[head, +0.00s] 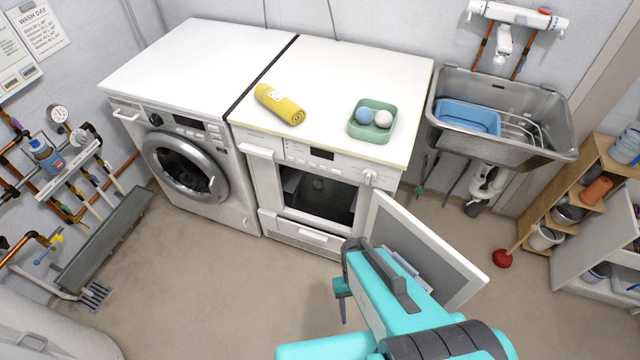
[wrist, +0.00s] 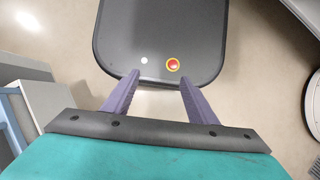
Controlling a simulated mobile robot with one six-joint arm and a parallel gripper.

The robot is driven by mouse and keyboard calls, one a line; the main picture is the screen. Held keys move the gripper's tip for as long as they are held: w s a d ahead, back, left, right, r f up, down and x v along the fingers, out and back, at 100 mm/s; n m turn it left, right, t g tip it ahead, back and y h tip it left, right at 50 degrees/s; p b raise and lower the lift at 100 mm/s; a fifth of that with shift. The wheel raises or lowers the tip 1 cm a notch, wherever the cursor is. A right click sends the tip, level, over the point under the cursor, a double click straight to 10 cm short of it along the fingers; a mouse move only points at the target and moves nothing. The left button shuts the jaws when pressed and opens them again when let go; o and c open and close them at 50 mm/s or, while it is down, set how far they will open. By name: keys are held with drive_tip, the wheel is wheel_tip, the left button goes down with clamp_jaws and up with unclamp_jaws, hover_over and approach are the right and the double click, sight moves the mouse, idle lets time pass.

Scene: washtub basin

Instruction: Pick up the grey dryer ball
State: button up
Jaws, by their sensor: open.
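A pale grey, almost white dryer ball (head: 383,119) sits in a small green square tray (head: 356,131) on the white worktop of the right machine. A blue ball (head: 364,116) lies beside it on the left, in the same tray. My gripper (head: 342,308) is low in front of the machines, well away from the tray, near the open machine door. In the wrist view my gripper (wrist: 158,82) has its two purple fingers spread apart with nothing between them. Neither ball shows in the wrist view.
A rolled yellow towel (head: 280,104) lies left of the tray. The right machine's door (head: 428,250) stands open into the floor space beside my arm. A metal sink (head: 500,147) with a blue basin (head: 468,117) is at the right.

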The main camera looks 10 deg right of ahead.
drive_tip(key=r+p, duration=0.3)
drive_tip(key=r, duration=0.1)
drive_tip(key=shift+w+p, duration=0.2)
drive_tip(key=shift+p, duration=0.15)
drive_tip(key=c, duration=0.5)
drive_tip(key=shift+c, duration=0.3)
drive_tip(key=shift+a, duration=0.15)
